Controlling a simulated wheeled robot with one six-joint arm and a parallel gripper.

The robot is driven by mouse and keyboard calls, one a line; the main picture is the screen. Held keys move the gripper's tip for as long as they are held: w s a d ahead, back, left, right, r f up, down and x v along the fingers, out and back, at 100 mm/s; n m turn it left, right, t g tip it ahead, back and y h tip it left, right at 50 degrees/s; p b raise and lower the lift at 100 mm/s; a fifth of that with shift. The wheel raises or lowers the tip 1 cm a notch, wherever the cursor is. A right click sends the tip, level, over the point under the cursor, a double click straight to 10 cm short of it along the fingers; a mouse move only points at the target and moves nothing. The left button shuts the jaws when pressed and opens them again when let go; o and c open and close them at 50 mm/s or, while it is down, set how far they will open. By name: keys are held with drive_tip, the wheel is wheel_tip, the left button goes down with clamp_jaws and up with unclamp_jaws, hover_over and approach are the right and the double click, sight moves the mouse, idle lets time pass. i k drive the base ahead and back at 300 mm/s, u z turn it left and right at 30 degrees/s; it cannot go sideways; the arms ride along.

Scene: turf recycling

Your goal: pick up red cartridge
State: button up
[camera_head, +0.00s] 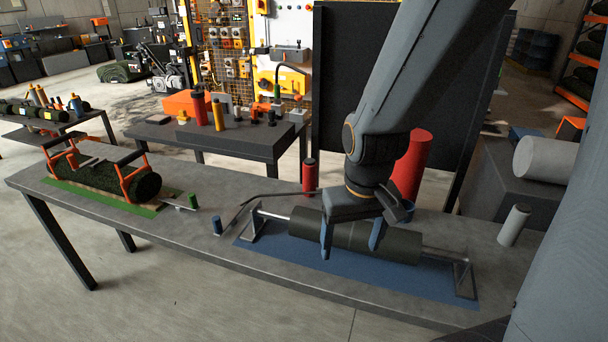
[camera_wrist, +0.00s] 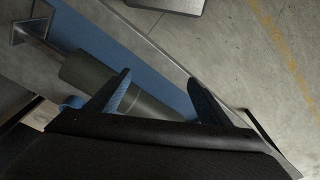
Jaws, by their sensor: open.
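A small red cartridge (camera_head: 309,178) with a dark cap stands upright on the grey workbench (camera_head: 190,232), behind the dark green roller (camera_head: 392,242). My gripper (camera_head: 351,248) is open and points down at the roller, in front of and to the right of the red cartridge. In the wrist view the two blue-grey fingertips (camera_wrist: 160,98) are apart, with part of the dark roller (camera_wrist: 88,78) between and beside them. I cannot tell whether they touch it. The red cartridge does not show in the wrist view. A larger red cylinder (camera_head: 412,165) is partly hidden behind my arm.
The roller sits on a metal stand over a blue mat (camera_head: 300,262). A turf roll (camera_head: 95,184) in an orange frame lies left. A black panel (camera_head: 335,80) stands behind.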

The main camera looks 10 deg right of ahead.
sight(309, 165)
drive_tip(key=u, duration=0.45)
drive_tip(key=k, duration=0.55)
drive_tip(key=u, duration=0.95)
drive_tip(key=i, duration=0.75)
drive_tip(key=z, duration=0.5)
drive_tip(key=i, duration=0.6)
drive_tip(key=z, duration=0.95)
drive_tip(key=i, duration=0.25)
drive_tip(key=z, duration=0.25)
